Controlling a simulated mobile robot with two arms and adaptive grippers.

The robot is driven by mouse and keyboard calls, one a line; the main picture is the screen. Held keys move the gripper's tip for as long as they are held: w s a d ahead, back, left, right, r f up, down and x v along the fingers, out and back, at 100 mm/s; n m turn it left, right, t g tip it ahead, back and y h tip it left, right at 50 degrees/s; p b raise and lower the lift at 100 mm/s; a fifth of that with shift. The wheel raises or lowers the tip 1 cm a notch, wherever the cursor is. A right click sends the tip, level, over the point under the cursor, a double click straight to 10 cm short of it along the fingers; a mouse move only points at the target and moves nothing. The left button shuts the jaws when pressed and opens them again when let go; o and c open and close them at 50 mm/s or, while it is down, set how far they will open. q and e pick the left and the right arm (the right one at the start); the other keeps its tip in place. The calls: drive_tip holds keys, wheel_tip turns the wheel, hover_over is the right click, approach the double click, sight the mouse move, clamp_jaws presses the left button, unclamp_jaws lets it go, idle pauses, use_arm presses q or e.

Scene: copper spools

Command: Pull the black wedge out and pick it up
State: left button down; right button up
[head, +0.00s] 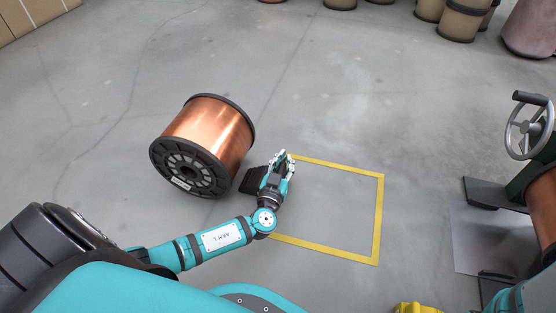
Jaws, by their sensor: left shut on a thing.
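The black wedge (251,180) is on the grey floor, just right of the copper spool (213,134). It looks ribbed, and its right part is hidden behind my gripper. My left gripper (280,160) is shut on the wedge at the left edge of the yellow floor square. Whether the wedge touches the spool or the floor is hard to tell. The spool lies on its side, with its black flange facing the lower left. My right gripper is not in view.
A yellow-taped square (378,215) on the floor is empty inside. A machine with a handwheel (529,132) stands at the right, by a grey plate (485,238). Several drums (462,20) stand at the back, and boxes (22,14) at the far left. The floor behind the spool is clear.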

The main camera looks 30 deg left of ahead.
use_arm(q)
drive_tip(key=shift+w+d, duration=0.1)
drive_tip(key=shift+d, duration=0.4)
drive_tip(key=c, duration=1.3)
unclamp_jaws()
drive_tip(key=v, duration=1.2)
